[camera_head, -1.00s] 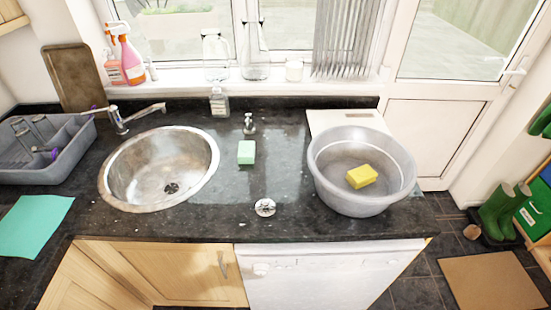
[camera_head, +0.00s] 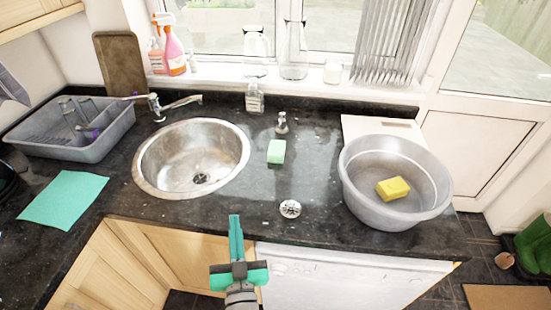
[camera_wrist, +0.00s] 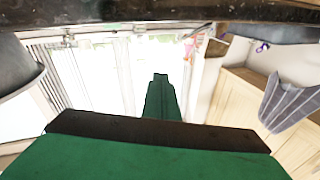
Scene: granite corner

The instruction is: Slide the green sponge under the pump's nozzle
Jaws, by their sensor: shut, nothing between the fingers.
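The green sponge (camera_head: 276,152) lies on the dark counter to the right of the sink. A small metal pump (camera_head: 282,123) stands on the counter just behind it; which way its nozzle points is too small to tell. The sponge lies in front of the pump, with a small gap between them. My gripper (camera_head: 235,218) is at the bottom of the head view, before the counter's front edge, left of and well short of the sponge. Its green fingers are shut with nothing between them. In the wrist view the shut fingers (camera_wrist: 161,80) point ahead; neither sponge nor pump shows there.
A grey basin (camera_head: 355,190) with a yellow sponge (camera_head: 393,188) stands at right, and a round sink (camera_head: 150,180) at left. A clear bottle (camera_head: 254,101) stands behind near the sill. A metal disc (camera_head: 290,208) lies in front of the green sponge. The counter around the sponge is mostly clear.

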